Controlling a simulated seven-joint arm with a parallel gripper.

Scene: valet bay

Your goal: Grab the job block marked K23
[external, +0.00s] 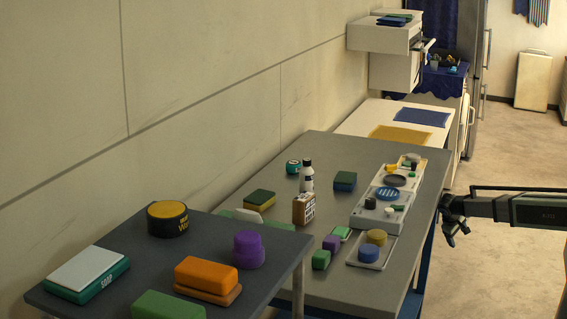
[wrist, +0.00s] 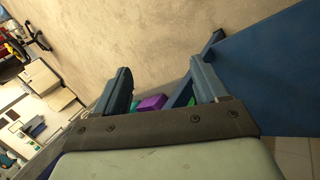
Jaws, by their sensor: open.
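No K23 marking is legible in either view, so I cannot tell which piece is the job block. On the grey table in the external view are small blocks: a green block (external: 320,260), a purple block (external: 331,243) and a dark blue-green block (external: 345,180). A brown piece with a white label (external: 304,208) stands there too; its print is too small to read. My gripper (external: 455,228) is open and empty, off the table's right edge. In the wrist view my gripper (wrist: 162,88) has its fingers apart, with floor, a purple piece (wrist: 152,103) and a blue surface beyond.
The grey table (external: 285,276) also holds a white bottle (external: 307,176), a yellow-topped sponge (external: 260,199) and pale trays (external: 372,219) of round pieces along its right side. A darker table (external: 130,252) in front holds a soap box, orange brush and wax tin.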

